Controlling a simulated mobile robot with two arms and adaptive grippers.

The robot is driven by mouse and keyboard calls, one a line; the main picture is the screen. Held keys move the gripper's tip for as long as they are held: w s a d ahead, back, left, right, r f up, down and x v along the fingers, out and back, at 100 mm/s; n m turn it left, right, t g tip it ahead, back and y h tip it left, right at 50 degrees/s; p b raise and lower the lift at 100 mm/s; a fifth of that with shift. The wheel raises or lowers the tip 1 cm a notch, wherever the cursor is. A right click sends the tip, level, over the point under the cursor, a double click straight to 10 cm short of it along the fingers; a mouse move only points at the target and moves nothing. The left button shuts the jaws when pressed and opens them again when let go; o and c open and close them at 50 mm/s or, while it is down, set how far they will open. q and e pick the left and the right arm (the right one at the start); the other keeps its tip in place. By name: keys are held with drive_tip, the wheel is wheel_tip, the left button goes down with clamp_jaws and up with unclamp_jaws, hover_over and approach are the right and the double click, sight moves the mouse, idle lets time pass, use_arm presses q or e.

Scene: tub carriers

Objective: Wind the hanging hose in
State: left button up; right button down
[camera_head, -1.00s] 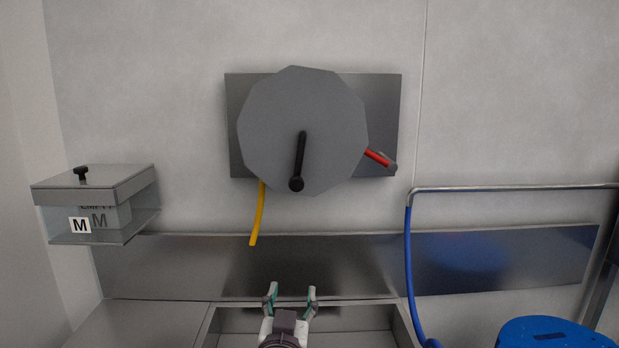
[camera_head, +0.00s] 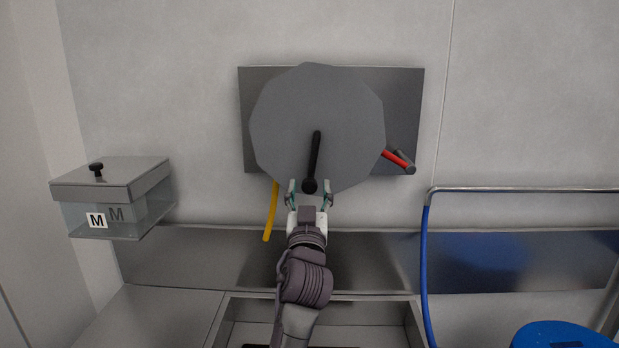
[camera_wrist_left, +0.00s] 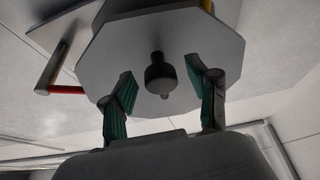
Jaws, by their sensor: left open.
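The grey hose reel disc (camera_head: 318,105) is on a wall plate (camera_head: 405,95). Its black crank (camera_head: 316,155) points down, with a round knob (camera_head: 310,186) at the lower end. The yellow hose (camera_head: 271,212) hangs from the reel's lower left. A red lever (camera_head: 397,159) sticks out at the lower right of the reel. My left gripper (camera_head: 310,190) is open, its fingers on either side of the knob in the head view. In the left wrist view the knob (camera_wrist_left: 160,75) shows between the spread green-padded fingers, apart from both. My right gripper is out of view.
A clear box with a grey lid (camera_head: 110,180) marked M is on the left wall. A blue hose (camera_head: 425,270) hangs from a metal pipe (camera_head: 520,189) at right. A blue tub (camera_head: 555,335) stands lower right. A steel sink (camera_head: 370,312) lies below the reel.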

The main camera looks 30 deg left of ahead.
use_arm(q)
drive_tip(key=shift+x, duration=0.8)
drive_tip(key=shift+s, duration=0.1)
clamp_jaws()
